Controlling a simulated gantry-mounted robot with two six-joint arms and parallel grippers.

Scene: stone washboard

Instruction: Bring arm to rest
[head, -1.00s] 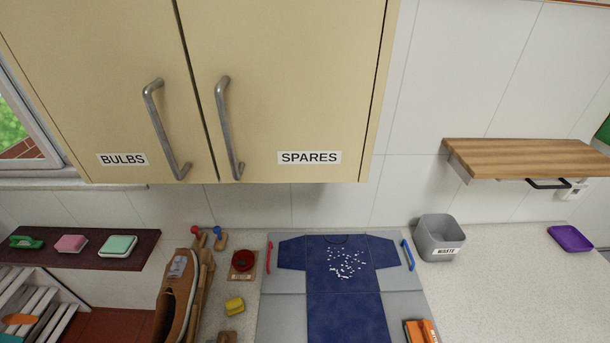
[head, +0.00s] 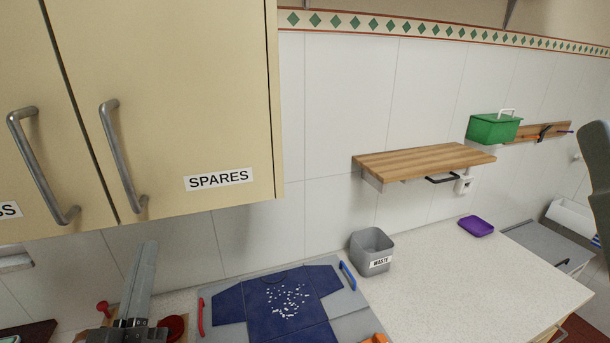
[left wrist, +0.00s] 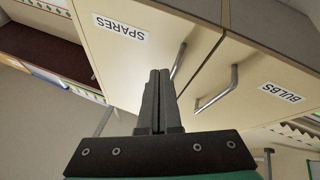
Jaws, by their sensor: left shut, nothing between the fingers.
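My left gripper (head: 143,272) shows at the lower left of the head view, pointing up in front of the wall below the cupboard. Its two fingers lie together, shut and empty. In the left wrist view the shut fingers (left wrist: 158,85) point toward the cupboard doors (left wrist: 145,50), which appear upside down there. No part that I can be sure is my right gripper shows; a grey-blue shape stands at the right edge of the head view.
The cupboard (head: 170,110) hangs above the left gripper. A blue shirt (head: 275,303) with white bits lies on a grey board. A grey waste bin (head: 371,252), a purple tray (head: 476,226) and a wooden shelf (head: 420,161) are to the right. The counter (head: 440,275) is clear at right.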

